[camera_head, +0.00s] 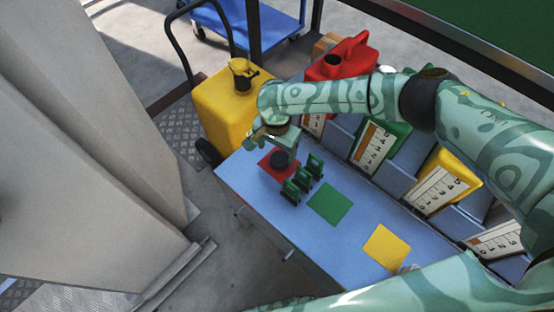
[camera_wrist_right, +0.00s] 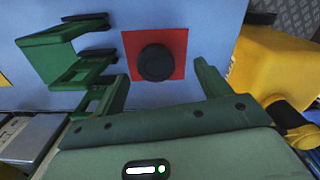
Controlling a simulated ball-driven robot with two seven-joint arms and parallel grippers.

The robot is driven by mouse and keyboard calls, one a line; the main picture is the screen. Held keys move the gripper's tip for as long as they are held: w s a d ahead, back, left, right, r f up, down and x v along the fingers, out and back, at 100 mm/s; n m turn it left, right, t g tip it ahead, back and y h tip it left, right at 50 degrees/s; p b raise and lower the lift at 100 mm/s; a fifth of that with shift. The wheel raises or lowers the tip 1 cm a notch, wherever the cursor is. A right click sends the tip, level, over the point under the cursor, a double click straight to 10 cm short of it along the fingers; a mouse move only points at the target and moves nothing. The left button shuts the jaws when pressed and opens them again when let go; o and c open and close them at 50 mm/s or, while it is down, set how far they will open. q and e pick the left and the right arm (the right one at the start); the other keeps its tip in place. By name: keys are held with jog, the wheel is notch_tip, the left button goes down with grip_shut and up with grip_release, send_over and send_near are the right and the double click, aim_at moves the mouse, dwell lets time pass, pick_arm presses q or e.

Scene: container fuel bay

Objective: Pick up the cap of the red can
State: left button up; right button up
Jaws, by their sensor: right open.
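The black round cap (camera_head: 279,160) lies on a red square (camera_head: 265,164) on the blue table, at the end near the yellow can. In the right wrist view, the cap (camera_wrist_right: 156,62) sits on the red square (camera_wrist_right: 131,41), ahead of and between my fingers. My right gripper (camera_wrist_right: 160,72) is open and empty. In the head view, my right gripper (camera_head: 283,146) is just behind the cap, its fingers partly hard to make out. The red can (camera_head: 353,58) stands behind the table with its dark mouth uncovered, partly hidden by my right arm. My left gripper is out of view.
Green upright brackets (camera_head: 302,177) stand close beside the red square; they also show in the right wrist view (camera_wrist_right: 47,48). A green square (camera_head: 330,204) and yellow square (camera_head: 386,247) lie bare. A yellow can (camera_head: 222,108) stands beyond the table's end. Gauge-marked boxes line its back.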

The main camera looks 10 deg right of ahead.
aim_at(280, 158)
jog(key=f+b, duration=0.2)
jog(key=f, duration=0.1)
jog(key=d+f+b, duration=0.1)
jog(key=f, duration=0.1)
jog(key=shift+s+b, duration=0.1)
jog(key=shift+b, duration=0.2)
jog(key=shift+f, duration=0.25)
jog(key=shift+r, duration=0.15)
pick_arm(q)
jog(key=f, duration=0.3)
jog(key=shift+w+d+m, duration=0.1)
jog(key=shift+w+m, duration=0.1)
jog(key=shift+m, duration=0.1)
pick_arm(e)
jog(key=c, duration=1.1)
